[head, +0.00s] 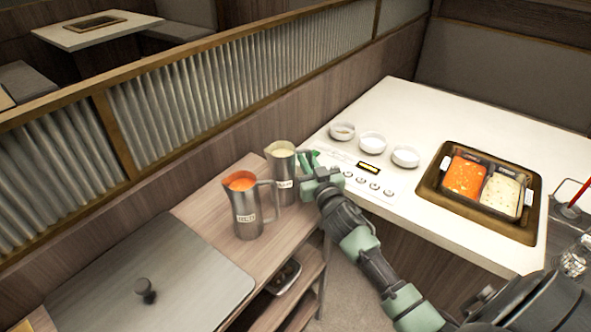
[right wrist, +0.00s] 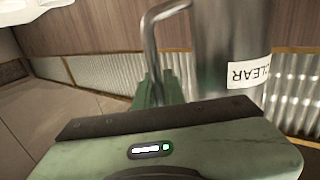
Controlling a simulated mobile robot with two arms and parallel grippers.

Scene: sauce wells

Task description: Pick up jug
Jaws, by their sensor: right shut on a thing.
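Two metal jugs are at the far right end of the wooden cart. The rear jug (head: 281,172) holds a pale liquid, and its label reads CLEAR in the right wrist view (right wrist: 225,40). The front jug (head: 246,208) holds an orange liquid. My right gripper (head: 309,165) is at the right side of the rear jug, shut on its handle (right wrist: 151,35). That jug is upright; its base is partly hidden behind the front jug, so I cannot tell if it touches the cart. My left gripper is not in view.
The white table (head: 440,125) is right of the cart, with several small white bowls, a control panel (head: 362,178) and a two-part pot (head: 485,187) of orange and pale broth. A ribbed partition (head: 200,95) runs behind. A grey lid (head: 155,275) covers the cart's left part.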

